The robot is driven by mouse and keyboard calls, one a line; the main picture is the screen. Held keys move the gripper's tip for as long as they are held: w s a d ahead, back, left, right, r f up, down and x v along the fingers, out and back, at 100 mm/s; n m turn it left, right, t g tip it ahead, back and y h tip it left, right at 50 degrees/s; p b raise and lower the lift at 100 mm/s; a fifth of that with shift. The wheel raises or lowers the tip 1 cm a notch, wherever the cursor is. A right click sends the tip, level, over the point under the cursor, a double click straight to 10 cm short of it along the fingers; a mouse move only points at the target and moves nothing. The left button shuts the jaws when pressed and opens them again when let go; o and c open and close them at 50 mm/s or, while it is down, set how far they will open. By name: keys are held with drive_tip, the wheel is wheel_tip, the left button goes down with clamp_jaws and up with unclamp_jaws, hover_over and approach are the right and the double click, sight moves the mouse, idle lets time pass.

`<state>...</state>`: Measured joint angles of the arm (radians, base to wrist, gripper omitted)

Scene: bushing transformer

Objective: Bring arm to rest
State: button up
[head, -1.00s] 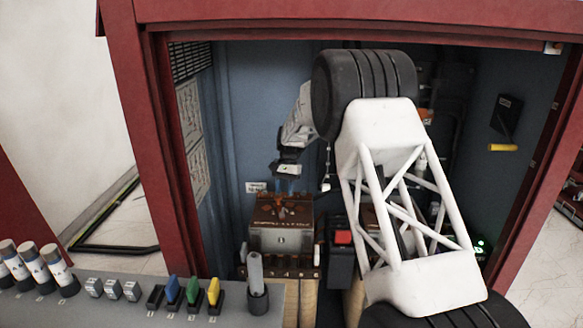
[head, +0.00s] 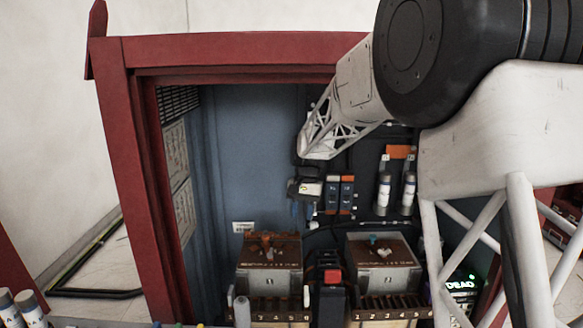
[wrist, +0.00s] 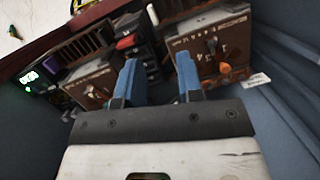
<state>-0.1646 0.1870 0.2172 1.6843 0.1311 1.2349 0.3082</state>
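My gripper (head: 303,208) hangs inside the red-framed cabinet, above and slightly right of the left brown-and-grey box in the head view. In the wrist view my gripper (wrist: 157,62) shows two blue fingers spread apart with nothing held between them. My white lattice arm reaches in from the right and hides part of the cabinet's right side. The left box (head: 268,275) has an orange-brown part on top. The right box (head: 383,276) has a small teal part on top. Both boxes also show beyond the fingers in the wrist view.
A black unit with a red block (head: 331,276) stands between the boxes. White cylinders (head: 384,190) and orange-topped modules (head: 340,195) are on the back wall. The red cabinet frame (head: 140,170) bounds the left and top. Blue wall space left of my gripper is clear.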

drive_tip(key=s+d+r+t, duration=0.1)
drive_tip(key=s+d+r, duration=0.2)
drive_tip(key=s, duration=0.5)
drive_tip(key=s+d+r+t, duration=0.1)
drive_tip(key=s+d+r, duration=0.1)
drive_tip(key=s+d, duration=0.35)
drive_tip(key=s+d+r+t, duration=0.1)
drive_tip(key=s+r, duration=0.2)
drive_tip(key=s, duration=0.7)
drive_tip(key=s+d+f+n+t, duration=0.1)
drive_tip(key=s+d+f, duration=0.1)
drive_tip(key=s, duration=0.9)
drive_tip(key=s+d+f+n+t+h, duration=0.1)
drive_tip(key=s+d+f, duration=0.2)
drive_tip(key=s, duration=0.9)
drive_tip(key=shift+d, duration=0.4)
